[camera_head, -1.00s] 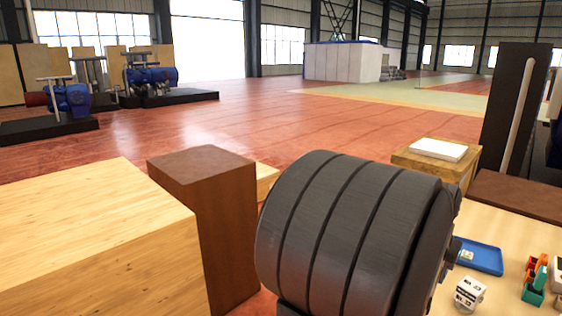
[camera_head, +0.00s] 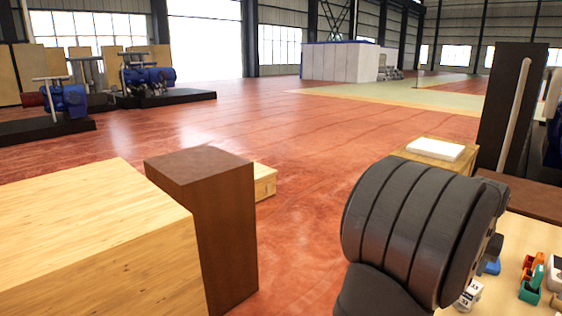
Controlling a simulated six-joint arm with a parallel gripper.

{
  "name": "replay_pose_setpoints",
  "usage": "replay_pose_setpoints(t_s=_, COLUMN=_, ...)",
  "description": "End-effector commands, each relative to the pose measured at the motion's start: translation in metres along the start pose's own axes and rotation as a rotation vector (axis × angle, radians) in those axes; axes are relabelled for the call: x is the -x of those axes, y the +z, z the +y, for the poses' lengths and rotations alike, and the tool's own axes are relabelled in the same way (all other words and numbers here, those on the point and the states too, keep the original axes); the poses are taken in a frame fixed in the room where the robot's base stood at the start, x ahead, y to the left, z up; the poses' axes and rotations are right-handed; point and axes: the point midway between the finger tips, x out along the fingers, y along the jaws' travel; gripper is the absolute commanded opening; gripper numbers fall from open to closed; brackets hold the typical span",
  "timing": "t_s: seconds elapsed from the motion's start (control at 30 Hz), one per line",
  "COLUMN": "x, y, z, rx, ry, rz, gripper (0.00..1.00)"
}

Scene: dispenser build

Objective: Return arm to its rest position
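A dark grey, ribbed link of my arm fills the lower right of the head view. My gripper is not in view, so I cannot see its fingers or whether it holds anything. The arm stands in front of the left part of a light wooden table (camera_head: 528,232). It partly hides a white block with black marks (camera_head: 468,296) and a blue tray (camera_head: 492,267).
Orange (camera_head: 531,266) and green (camera_head: 532,286) parts lie on the table at the right edge. A wooden box with a white top (camera_head: 437,150) stands behind the arm. A brown post (camera_head: 205,230) and light wooden block (camera_head: 90,230) stand left.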

Motion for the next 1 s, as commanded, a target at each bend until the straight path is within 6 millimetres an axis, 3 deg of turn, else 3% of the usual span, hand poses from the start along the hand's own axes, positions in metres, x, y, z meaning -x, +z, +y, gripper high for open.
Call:
replay_pose_setpoints(t_s=0.2, x=-0.024, y=-0.023, z=0.011, rx=0.011, ry=-0.005, rz=-0.002, gripper=0.52)
replay_pose_setpoints(t_s=0.7, x=-0.083, y=-0.043, z=-0.067, rx=0.015, ry=-0.004, rz=-0.002, gripper=0.52)
replay_pose_setpoints(t_s=1.0, x=-0.099, y=-0.05, z=-0.088, rx=0.012, ry=-0.004, rz=0.001, gripper=0.52)
